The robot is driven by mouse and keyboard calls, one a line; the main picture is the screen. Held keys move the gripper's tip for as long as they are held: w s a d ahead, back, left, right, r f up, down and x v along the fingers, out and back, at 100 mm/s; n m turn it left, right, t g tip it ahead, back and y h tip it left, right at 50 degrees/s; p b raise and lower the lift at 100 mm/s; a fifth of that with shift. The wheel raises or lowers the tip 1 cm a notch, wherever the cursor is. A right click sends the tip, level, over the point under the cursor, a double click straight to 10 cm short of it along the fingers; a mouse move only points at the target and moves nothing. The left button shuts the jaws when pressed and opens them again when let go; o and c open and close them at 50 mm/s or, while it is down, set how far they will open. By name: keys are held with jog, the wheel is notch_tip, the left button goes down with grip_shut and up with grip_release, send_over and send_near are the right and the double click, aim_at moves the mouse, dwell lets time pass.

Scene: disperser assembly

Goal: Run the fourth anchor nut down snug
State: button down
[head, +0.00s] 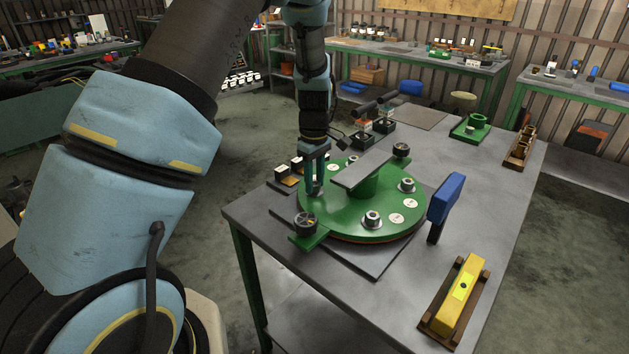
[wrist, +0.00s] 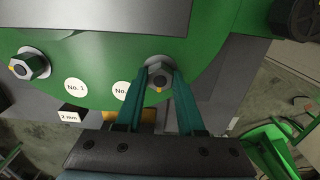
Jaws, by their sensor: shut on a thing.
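The green round disperser base (head: 345,222) sits on a grey plate on the bench. My gripper (head: 316,192) points down at the left part of its flange. In the wrist view my gripper (wrist: 161,82) is shut on an anchor nut (wrist: 159,73), one finger on each side. The nut sits around a stud at the flange edge; whether it touches the flange below is unclear. Another nut (wrist: 30,64) with a yellow mark stands on the flange. Two more nuts show in the head view, at the front (head: 373,219) and right (head: 407,186).
Black knobs (head: 305,223) (head: 401,150) flank the base, and a grey bar (head: 362,168) crosses above it. A blue-handled tool (head: 446,199) stands close at the right. A yellow level (head: 461,292) lies in a wooden cradle at the front. The bench's right side is mostly clear.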

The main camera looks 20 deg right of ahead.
jog(key=shift+m, duration=0.3)
jog(key=m+b, duration=0.1)
jog(key=m, duration=0.3)
jog(key=shift+b, duration=0.4)
jog(key=m+b, duration=0.1)
jog(key=m, duration=0.4)
jog(key=m+b, duration=0.1)
jog(key=m, duration=0.9)
jog(key=c, duration=0.5)
grip_release()
